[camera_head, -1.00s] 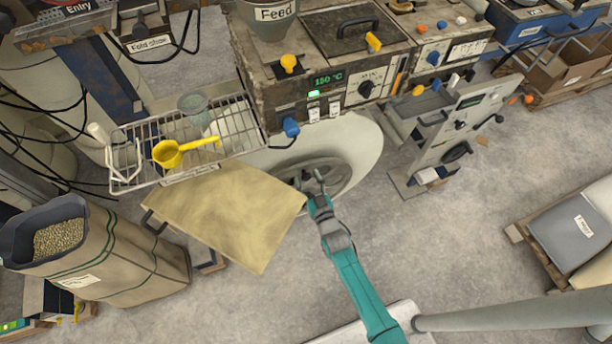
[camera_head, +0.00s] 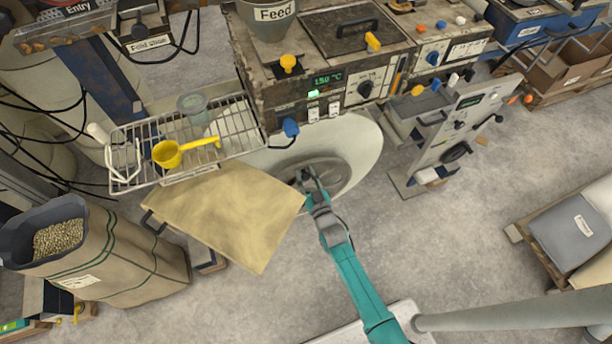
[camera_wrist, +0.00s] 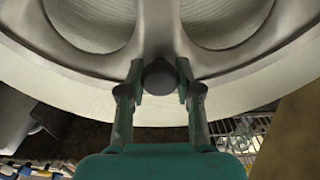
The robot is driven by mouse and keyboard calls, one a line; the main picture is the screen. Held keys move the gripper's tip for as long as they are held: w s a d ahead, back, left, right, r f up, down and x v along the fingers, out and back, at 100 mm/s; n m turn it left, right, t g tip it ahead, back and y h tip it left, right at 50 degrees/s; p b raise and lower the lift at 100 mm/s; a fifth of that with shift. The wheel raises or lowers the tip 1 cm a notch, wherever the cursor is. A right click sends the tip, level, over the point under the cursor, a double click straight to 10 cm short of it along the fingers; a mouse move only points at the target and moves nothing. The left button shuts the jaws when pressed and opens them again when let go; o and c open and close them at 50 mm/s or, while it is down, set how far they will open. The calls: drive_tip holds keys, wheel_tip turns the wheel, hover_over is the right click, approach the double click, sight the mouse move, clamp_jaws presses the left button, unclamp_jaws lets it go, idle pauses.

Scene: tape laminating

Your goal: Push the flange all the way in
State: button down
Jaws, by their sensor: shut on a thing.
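The flange (camera_head: 336,173) is a grey spoked wheel at the end of a pale roll (camera_head: 362,150), below the machine in the head view. In the wrist view its metal spokes and rim (camera_wrist: 154,28) fill the upper part, with pale material behind the openings. The depth of the flange against the roll cannot be told.
A wire rack (camera_head: 240,120) with a yellow scoop (camera_head: 170,153) juts out at upper left. A tan sheet (camera_head: 230,215) lies left of my gripper. A control stand (camera_head: 440,135) is at right. The floor to the right (camera_head: 440,250) is clear.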

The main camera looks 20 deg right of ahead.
drive_tip(key=shift+w, duration=1.95)
drive_tip(key=shift+r, duration=0.1)
drive_tip(key=c, duration=0.8)
unclamp_jaws()
drive_tip(key=shift+w, duration=0.15)
drive_tip(key=s, duration=1.2)
drive_tip(key=shift+s, duration=0.15)
